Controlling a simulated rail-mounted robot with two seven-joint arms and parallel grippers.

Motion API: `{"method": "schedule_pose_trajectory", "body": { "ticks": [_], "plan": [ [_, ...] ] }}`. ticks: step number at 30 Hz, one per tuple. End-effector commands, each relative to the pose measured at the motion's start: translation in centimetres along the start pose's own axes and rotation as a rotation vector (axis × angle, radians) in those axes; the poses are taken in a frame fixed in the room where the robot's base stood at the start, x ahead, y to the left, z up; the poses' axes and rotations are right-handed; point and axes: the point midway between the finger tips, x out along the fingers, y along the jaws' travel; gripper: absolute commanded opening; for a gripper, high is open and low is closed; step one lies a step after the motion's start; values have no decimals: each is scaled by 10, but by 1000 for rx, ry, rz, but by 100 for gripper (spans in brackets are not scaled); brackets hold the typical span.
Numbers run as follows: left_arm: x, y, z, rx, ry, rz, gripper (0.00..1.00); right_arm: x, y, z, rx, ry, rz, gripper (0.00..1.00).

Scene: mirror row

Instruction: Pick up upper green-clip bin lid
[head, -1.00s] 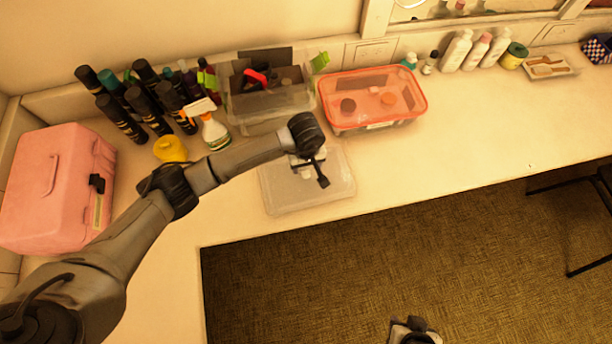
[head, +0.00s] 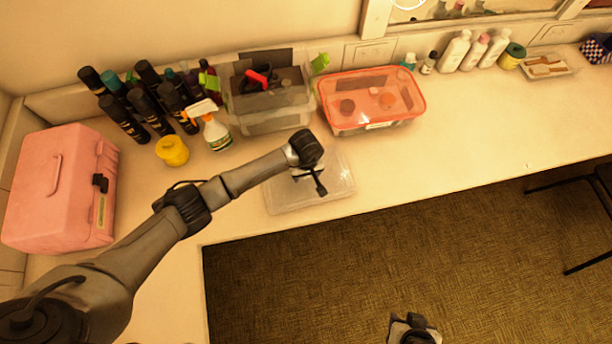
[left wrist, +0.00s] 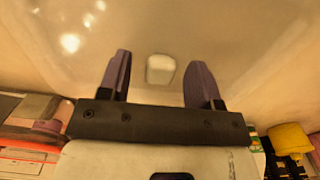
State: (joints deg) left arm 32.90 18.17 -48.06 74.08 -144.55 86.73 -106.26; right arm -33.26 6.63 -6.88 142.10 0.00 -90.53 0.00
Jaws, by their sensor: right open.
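A clear, flat bin lid (head: 335,193) lies on the counter near its front edge, in front of the green-clip bin (head: 270,120). I cannot tell whether another lid lies under it. My left gripper (head: 312,181) is over the lid, partly hidden by its own wrist. In the left wrist view my left gripper (left wrist: 159,62) is open, with two dark fingers apart. A small pale block (left wrist: 160,70) shows between them against the lid's glossy surface (left wrist: 215,30). Contact cannot be told. My right gripper (head: 412,332) is open at the bottom edge, over the floor, away from the counter.
A red-lidded bin (head: 335,88) stands right of the green-clip bin. A spray bottle (head: 215,132), a yellow jar (head: 172,151), several dark bottles (head: 122,117) and a pink case (head: 55,190) stand left. The counter right of the lid is clear.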

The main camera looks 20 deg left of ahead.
Motion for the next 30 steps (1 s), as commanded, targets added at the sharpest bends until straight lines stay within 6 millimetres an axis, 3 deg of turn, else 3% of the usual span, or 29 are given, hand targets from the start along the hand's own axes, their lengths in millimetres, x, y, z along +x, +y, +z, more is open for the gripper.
{"method": "schedule_pose_trajectory", "body": {
  "ticks": [17, 30],
  "plan": [
    [-1, 0, 0, 0, 0, 0, 4, 0, 1, 0, -2, -1, 2, 43],
    [-13, 0, -1, 1, 2, 3, 4, 3, 2, 2, -9, -2, 7, 43]
  ]
}}
